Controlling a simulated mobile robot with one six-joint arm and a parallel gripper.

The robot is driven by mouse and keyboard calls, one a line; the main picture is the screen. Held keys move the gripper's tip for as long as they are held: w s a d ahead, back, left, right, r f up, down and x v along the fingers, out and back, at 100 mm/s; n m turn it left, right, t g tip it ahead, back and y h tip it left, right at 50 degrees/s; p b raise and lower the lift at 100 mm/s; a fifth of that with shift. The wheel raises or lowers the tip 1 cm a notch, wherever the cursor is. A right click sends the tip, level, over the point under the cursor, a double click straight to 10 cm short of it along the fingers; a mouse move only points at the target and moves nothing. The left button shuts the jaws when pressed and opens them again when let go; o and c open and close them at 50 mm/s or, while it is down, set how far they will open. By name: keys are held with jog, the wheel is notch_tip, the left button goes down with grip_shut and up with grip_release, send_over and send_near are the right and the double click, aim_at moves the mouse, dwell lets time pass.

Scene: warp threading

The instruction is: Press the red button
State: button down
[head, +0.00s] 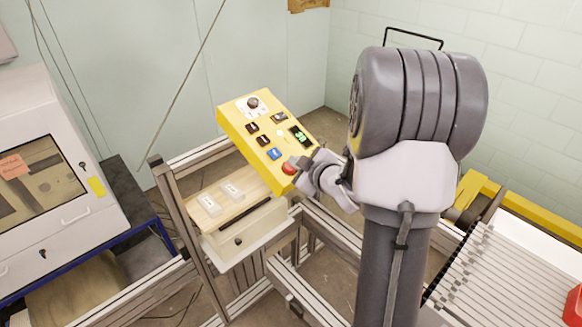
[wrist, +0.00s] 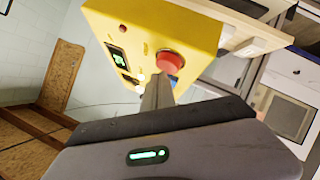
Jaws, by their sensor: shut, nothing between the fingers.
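The red button (head: 290,167) sits at the lower right end of a yellow control panel (head: 235,128) in the head view. In the wrist view the red button (wrist: 169,62) is a round red cap on the yellow panel (wrist: 195,28). My gripper (wrist: 157,92) is shut and empty, its fingertips just below the button in the wrist view. In the head view my gripper (head: 303,168) is right beside the button and partly hides it. I cannot tell whether the fingertips touch the button.
The panel also carries a blue button (head: 274,154), black buttons, a knob (head: 252,104) and a green display (head: 299,135). A metal frame with a wooden shelf (head: 238,212) stands below the panel. A white machine (head: 60,180) is at the left.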

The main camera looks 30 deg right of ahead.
jog(key=shift+w+f+b, duration=0.1)
jog(key=shift+f+b, duration=0.25)
jog(key=shift+b, duration=0.15)
dwell(0.5)
jog(key=shift+s+r+p, duration=0.35)
jog(key=shift+r+p, duration=0.15)
jog(key=shift+r, duration=0.3)
jog(key=r+p, duration=0.1)
jog(key=s+r+p, duration=0.1)
jog(key=r, duration=0.1)
jog(key=s+r+p, duration=0.1)
jog(key=r+p, duration=0.1)
jog(key=shift+d+r, duration=0.2)
jog(key=shift+r, duration=0.05)
